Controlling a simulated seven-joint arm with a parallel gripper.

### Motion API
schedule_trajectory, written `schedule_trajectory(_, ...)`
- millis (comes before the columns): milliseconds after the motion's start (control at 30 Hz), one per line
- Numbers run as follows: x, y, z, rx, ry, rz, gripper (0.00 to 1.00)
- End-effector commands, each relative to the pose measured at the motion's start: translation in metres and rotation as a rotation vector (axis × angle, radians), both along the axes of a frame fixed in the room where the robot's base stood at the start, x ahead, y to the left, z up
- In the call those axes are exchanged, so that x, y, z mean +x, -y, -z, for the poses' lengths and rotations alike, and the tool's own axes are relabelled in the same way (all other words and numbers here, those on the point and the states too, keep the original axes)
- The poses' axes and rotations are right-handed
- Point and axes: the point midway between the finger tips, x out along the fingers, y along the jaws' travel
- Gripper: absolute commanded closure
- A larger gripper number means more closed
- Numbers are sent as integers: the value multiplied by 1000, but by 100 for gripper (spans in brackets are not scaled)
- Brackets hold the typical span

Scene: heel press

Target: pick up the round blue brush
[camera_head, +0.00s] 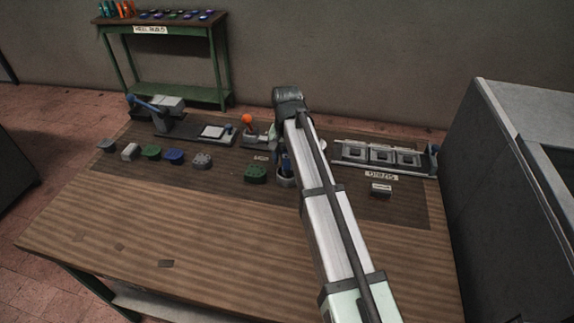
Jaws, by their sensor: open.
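A dark blue, rounded block-like piece (174,157) lies on the dark mat in the left row, between a green piece and a grey one. Something slim and blue (285,161) also stands in a small grey cup (286,181), partly covered by my arm. I cannot tell for sure from this view which of these is the round blue brush. My arm reaches from the lower right to a dark joint over the table's back. My gripper is hidden behind the arm, so its place relative to the brush does not show.
Green pieces (256,174) and grey pieces (202,161) lie along the mat (225,188). A lever press (162,122), an orange-knobbed device (247,120) and a grey three-bay fixture (381,155) stand behind. A grey cabinet (525,200) borders the right. The wooden table's front (200,230) is mostly clear.

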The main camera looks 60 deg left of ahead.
Motion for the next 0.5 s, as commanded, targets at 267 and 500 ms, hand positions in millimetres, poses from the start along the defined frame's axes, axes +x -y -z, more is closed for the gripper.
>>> schedule_trajectory(267, 0, 0, 1, 1, 1, 0, 46)
schedule_trajectory(500, 0, 0, 1, 0, 0, 0, 69)
